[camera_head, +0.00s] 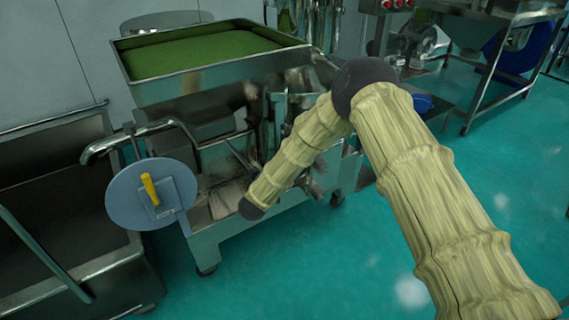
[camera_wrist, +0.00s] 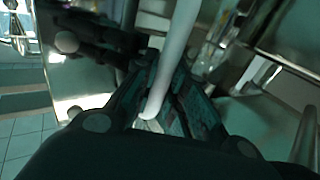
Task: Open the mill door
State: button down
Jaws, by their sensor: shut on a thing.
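My gripper (camera_wrist: 166,88) shows in the wrist view with its dark fingers closed on a smooth pale rod (camera_wrist: 178,60) that runs up between them. What the rod belongs to is not clear. In the head view my wrist points down in front of the metal machine (camera_head: 215,85), and my fingers are hidden from that view. A round grey-blue disc (camera_head: 124,203) with a yellow handle (camera_head: 150,189) stands at the machine's left, beside a bent metal pipe (camera_head: 135,135). My wrist is right of the disc and apart from it. I cannot tell which part is the mill door.
A tray of green material (camera_head: 200,52) tops the machine. An open metal bin (camera_head: 60,150) stands at the left. A steel table (camera_head: 485,30) and a blue drum (camera_head: 520,45) are at the back right. The green floor (camera_head: 500,180) is clear at the right.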

jog(key=c, duration=1.4)
grip_release()
jog(key=shift+c, duration=0.2)
jog(key=v, duration=1.2)
jog(key=shift+f, duration=0.1)
